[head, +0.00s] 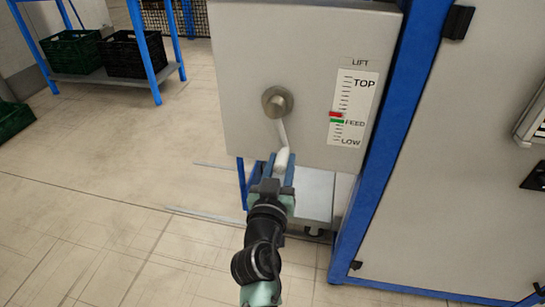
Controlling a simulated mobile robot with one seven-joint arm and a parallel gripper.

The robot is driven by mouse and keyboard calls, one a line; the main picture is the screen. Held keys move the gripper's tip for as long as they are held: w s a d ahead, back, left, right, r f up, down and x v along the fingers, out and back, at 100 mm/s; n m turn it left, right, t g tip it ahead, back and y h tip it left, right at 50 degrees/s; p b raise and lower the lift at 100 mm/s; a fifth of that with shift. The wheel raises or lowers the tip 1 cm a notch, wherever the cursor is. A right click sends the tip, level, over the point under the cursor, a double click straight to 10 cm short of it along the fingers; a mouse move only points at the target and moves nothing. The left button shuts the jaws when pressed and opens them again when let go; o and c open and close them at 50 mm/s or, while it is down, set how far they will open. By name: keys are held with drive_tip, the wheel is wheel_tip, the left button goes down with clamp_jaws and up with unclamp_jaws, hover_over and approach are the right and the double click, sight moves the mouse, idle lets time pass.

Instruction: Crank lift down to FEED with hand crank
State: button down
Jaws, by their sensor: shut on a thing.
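The hand crank's round hub (277,101) sits on the front of a grey lift box (240,60). Its thin arm points down and slightly right to a white handle (282,157). My gripper (281,165) is shut on that handle below the hub, and its jaws hide the handle's lower part. The lift scale (355,108) right of the hub reads TOP, FEED and LOW. A red marker (335,114) on it stands a little above the green mark (337,121) beside FEED.
A blue frame post (395,130) and a large grey panel (460,180) stand close on the right. A blue rack (150,60) with a green crate (72,50) and a black crate (125,55) stands at the back left. The tiled floor (110,180) on the left is clear.

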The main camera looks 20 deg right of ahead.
drive_tip(key=shift+s+d+r+n+p, duration=0.45)
drive_tip(key=shift+d+n+p, duration=0.2)
drive_tip(key=shift+d+p, duration=0.1)
drive_tip(key=shift+s+d+r+n+p, duration=0.45)
drive_tip(key=shift+d+n+p, duration=0.15)
drive_tip(key=shift+n+p, duration=0.15)
drive_tip(key=shift+s+d+r+n+p, duration=0.45)
drive_tip(key=shift+d+n+p, duration=0.15)
drive_tip(key=shift+d+p, duration=0.15)
drive_tip(key=shift+r, duration=0.1)
drive_tip(key=c, duration=0.5)
unclamp_jaws()
drive_tip(key=shift+a, duration=0.15)
drive_tip(key=v, duration=1.3)
drive_tip(key=shift+b, duration=0.3)
